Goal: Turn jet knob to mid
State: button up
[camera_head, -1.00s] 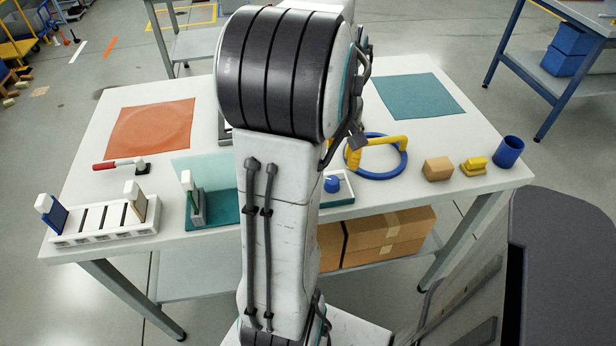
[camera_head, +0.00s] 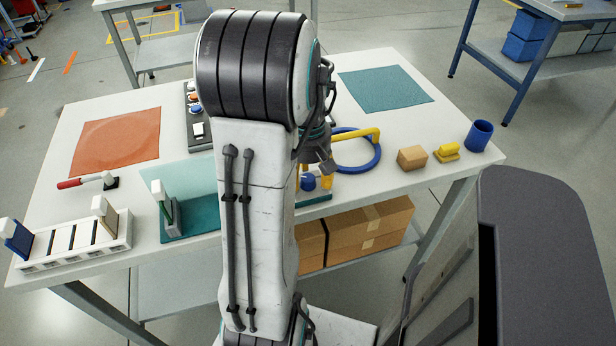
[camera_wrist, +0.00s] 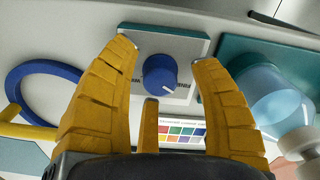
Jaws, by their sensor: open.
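The jet knob is a round blue dial with a white pointer mark. It sits on a pale square plate (camera_wrist: 188,48) in the wrist view, where the knob (camera_wrist: 158,74) shows between my fingers. Its mark points toward the lower right of that picture. Printed words beside the knob are too small and partly covered to read. My gripper (camera_wrist: 172,62) is open, its yellow fingers on either side of the knob; I cannot tell whether any touches it. In the head view the blue knob (camera_head: 309,183) shows beside my arm, with yellow fingers close to it.
A blue ring with a yellow handle (camera_head: 374,160) lies right of the knob. A cardboard-coloured block (camera_head: 412,158), a yellow piece (camera_head: 446,152) and a blue cup (camera_head: 479,136) stand farther right. A teal tray (camera_head: 195,220) and slotted white rack (camera_head: 75,252) are left.

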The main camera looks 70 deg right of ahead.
jog(key=shift+o, duration=0.2)
grip_shut()
dwell(0.4)
jog(key=shift+m, duration=0.3)
jog(key=m, duration=0.5)
jog(key=shift+a+m, duration=0.1)
jog(key=shift+m, duration=0.2)
jog(key=m, duration=0.5)
jog(key=shift+f, duration=0.1)
jog(key=shift+m, duration=0.4)
